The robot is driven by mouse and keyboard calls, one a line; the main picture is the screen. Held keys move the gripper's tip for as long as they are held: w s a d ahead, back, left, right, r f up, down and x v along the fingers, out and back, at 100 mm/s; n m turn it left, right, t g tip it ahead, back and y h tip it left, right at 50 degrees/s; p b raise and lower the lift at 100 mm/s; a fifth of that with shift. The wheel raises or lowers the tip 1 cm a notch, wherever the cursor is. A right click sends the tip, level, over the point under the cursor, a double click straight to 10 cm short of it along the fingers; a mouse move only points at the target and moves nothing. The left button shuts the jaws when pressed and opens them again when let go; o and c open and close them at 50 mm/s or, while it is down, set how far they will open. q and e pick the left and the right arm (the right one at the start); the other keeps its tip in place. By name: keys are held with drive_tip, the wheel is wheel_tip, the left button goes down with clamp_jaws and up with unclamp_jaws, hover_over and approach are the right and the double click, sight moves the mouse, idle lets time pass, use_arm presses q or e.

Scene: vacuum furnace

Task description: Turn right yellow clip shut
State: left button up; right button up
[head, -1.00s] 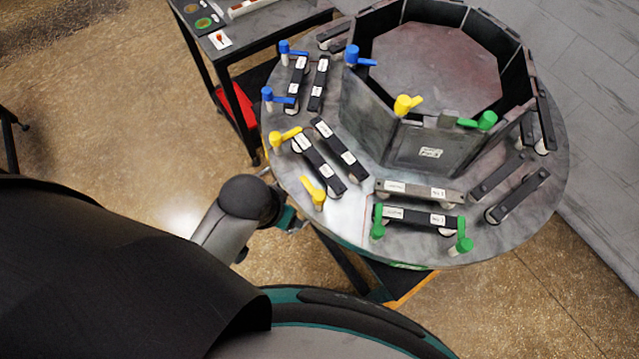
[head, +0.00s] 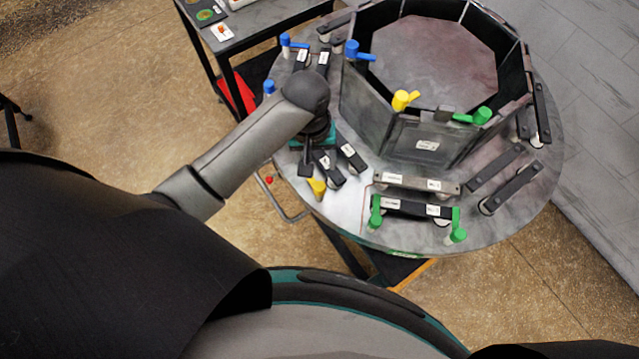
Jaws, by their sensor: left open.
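A yellow clip (head: 316,188) sits at the near left edge of the round table (head: 348,215), by the near ends of two dark bars. Its handle is partly visible below my left gripper. My left gripper (head: 306,168) is open and hangs over the table just above this clip. I cannot tell whether it touches it. My wrist hides the farther yellow clip of this pair. Another yellow clip (head: 404,100) stands on the rim of the octagonal chamber (head: 428,145). My right gripper is not in view.
Green clips (head: 375,212) hold the dark bar (head: 410,207) to the right. Blue clips (head: 358,51) are farther back. A side cart (head: 255,28) stands behind at left, and a metal handle (head: 278,203) sticks out from the table's left side.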

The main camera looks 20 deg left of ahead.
sight(319, 185)
use_arm(q)
drive_tip(key=f+b, duration=0.1)
drive_tip(key=f, duration=0.3)
drive_tip(key=f+b, duration=0.1)
drive_tip(key=f, duration=0.8)
drive_tip(key=shift+w+d+f+b, duration=0.1)
drive_tip(key=shift+w+d+b, duration=0.05)
drive_tip(key=shift+d+b, duration=0.25)
clamp_jaws()
idle(0.7)
